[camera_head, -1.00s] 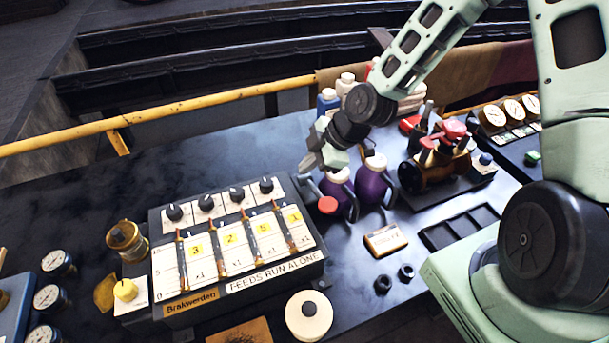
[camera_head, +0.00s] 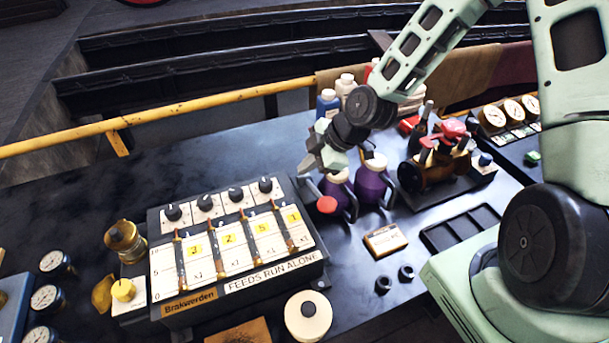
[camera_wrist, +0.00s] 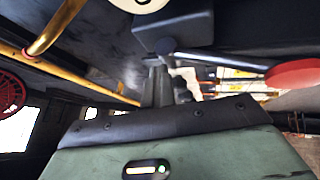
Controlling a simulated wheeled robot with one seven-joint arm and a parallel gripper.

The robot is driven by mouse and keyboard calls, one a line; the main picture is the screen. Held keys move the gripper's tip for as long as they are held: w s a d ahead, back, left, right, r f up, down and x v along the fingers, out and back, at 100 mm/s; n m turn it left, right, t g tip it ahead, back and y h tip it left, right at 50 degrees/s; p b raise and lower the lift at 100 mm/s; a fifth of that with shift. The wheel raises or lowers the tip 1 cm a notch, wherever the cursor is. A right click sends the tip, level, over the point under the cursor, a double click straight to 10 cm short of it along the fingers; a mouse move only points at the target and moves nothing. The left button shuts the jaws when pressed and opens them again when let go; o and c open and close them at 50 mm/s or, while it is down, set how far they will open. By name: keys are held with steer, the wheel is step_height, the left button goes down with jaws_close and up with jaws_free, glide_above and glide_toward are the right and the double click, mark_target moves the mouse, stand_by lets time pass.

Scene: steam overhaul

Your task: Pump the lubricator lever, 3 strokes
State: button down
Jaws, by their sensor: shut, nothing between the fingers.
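The lubricator (camera_head: 243,285) is a dark box with a white front, numbered yellow tags, several glass feed tubes and black knobs on top. Its lever ends in a red knob (camera_head: 327,204) beside the box's right end. My gripper (camera_head: 306,167) is shut and empty, just above and left of the knob in the head view. Its fingers also show in the wrist view (camera_wrist: 158,85), close to the rod's left end; contact cannot be told.
Purple jugs (camera_head: 372,182) stand close behind the knob, to the right. A brass valve assembly (camera_head: 435,167) and an empty dark tray (camera_head: 460,228) are farther right. A brass pot (camera_head: 124,240) is left of the box. A yellow rail (camera_head: 190,108) runs behind the bench.

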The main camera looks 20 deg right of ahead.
mark_target(308, 180)
steer(key=shift+s+f+g+b, duration=0.15)
steer(key=shift+s+f+b, duration=0.25)
steer(key=shift+f, duration=0.25)
steer(key=shift+s+f+g+b, duration=0.15)
steer(key=shift+s+f+b, duration=0.15)
steer(key=shift+s+f, duration=0.25)
steer(key=shift+w, duration=0.35)
steer(key=shift+w+r+p, duration=0.2)
steer(key=shift+r+p, duration=0.2)
steer(key=shift+p, duration=0.35)
steer(key=shift+d+r, duration=0.1)
steer(key=shift+r, duration=0.2)
steer(key=shift+r+p, duration=0.1)
steer(key=shift+p, duration=0.2)
steer(key=shift+d+r+p, duration=0.15)
steer(key=shift+r+p, duration=0.25)
steer(key=shift+r, duration=0.1)
steer(key=r+p, duration=0.1)
steer(key=r, duration=0.1)
steer(key=w+r+p, duration=0.1)
steer(key=r+p, duration=0.1)
steer(key=shift+w, duration=0.1)
steer(key=shift+w+r, duration=0.1)
steer(key=shift+w, duration=0.05)
